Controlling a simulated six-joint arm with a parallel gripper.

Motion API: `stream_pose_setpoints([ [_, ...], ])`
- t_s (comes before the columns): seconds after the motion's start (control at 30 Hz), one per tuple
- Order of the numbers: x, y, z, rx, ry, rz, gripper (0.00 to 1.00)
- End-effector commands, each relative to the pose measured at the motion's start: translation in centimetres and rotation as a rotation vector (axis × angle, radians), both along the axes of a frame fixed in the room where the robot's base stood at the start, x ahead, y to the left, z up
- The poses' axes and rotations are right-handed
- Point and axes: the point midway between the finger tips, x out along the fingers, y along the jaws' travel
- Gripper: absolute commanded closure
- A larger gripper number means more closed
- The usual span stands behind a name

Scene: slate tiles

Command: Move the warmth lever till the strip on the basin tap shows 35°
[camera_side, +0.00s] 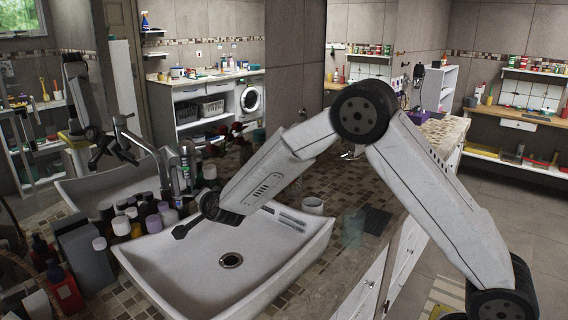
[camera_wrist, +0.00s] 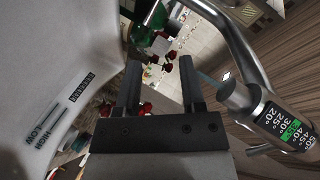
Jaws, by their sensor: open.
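The metal basin tap (camera_wrist: 250,60) fills the right of the wrist view. Its dark strip (camera_wrist: 288,130) carries temperatures from 20° to 50°. A green band is lit near the middle, apparently around 35°, though the small digits are hard to read.
The white basin (camera_side: 285,262) has a HIGH/LOW marking on its wall. Bottles and jars (camera_side: 125,222) crowd its left side. A mirror behind reflects my arm. Red flowers (camera_wrist: 167,58) show beyond my fingers.

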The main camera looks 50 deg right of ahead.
Motion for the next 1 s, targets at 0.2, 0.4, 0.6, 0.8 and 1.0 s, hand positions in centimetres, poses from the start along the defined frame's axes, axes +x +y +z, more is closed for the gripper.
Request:
stream_pose_setpoints([
  [0.2,-5.4,0.2,-0.4,-0.143,0.223,0.253,0.49],
  [0.4,-12.5,0.0,-1.8,-0.283,0.452,0.497,0.49],
  [0.6,-21.2,-0.9,-3.6,-0.418,0.691,0.738,0.49],
  [0.8,-29.6,-2.2,-5.1,-0.525,0.903,0.945,0.49],
  [1.0,-34.0,-3.1,-5.8,-0.574,1.015,1.049,0.49],
])
